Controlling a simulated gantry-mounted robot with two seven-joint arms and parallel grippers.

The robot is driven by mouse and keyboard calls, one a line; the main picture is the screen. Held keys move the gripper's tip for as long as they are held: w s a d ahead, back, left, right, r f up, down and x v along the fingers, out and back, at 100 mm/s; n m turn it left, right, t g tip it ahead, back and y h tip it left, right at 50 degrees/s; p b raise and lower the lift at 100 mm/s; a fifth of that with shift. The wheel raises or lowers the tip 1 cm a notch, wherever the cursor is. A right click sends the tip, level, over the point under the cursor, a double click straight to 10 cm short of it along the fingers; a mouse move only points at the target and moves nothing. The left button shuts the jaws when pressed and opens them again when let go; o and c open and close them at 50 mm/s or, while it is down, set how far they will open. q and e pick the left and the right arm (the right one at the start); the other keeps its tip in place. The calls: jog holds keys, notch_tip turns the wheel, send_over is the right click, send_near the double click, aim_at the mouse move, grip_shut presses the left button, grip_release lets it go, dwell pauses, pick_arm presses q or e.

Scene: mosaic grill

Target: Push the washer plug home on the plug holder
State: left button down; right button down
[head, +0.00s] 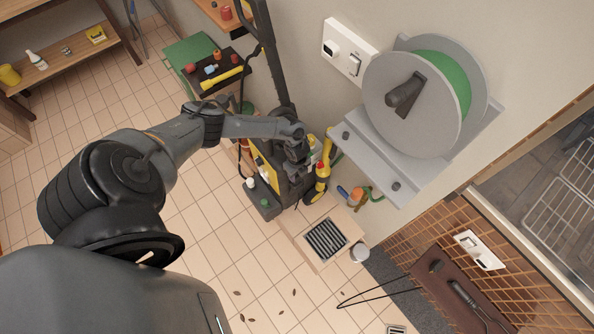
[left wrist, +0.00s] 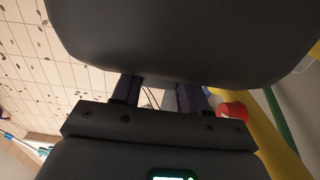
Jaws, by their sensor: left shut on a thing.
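My left gripper (head: 297,158) is at the upper part of the yellow and black pressure washer (head: 262,170), next to the wall. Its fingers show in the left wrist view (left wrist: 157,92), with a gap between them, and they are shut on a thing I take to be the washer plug. A large dark rounded shape fills the top of that view and hides the fingertips. I cannot make out the plug's outline or the plug holder, nor whether they touch. My right gripper is not in view.
A hose reel (head: 420,100) sticks out from the wall to the right of my gripper. A yellow lance (head: 322,172) stands beside the washer. A floor drain (head: 326,240) and a metal can (head: 360,252) are below. The tiled floor at left is mostly clear.

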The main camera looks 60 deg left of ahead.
pick_arm(q)
jog(key=shift+f+b, duration=0.35)
jog(key=shift+f, duration=0.05)
jog(key=shift+f+b, duration=0.7)
jog(key=shift+f, duration=0.1)
jog(key=c, duration=0.5)
grip_release()
notch_tip(320, 180, up, 9)
jog(key=shift+r+p, duration=0.15)
jog(key=shift+p, duration=1.1)
jog(key=shift+r, duration=0.75)
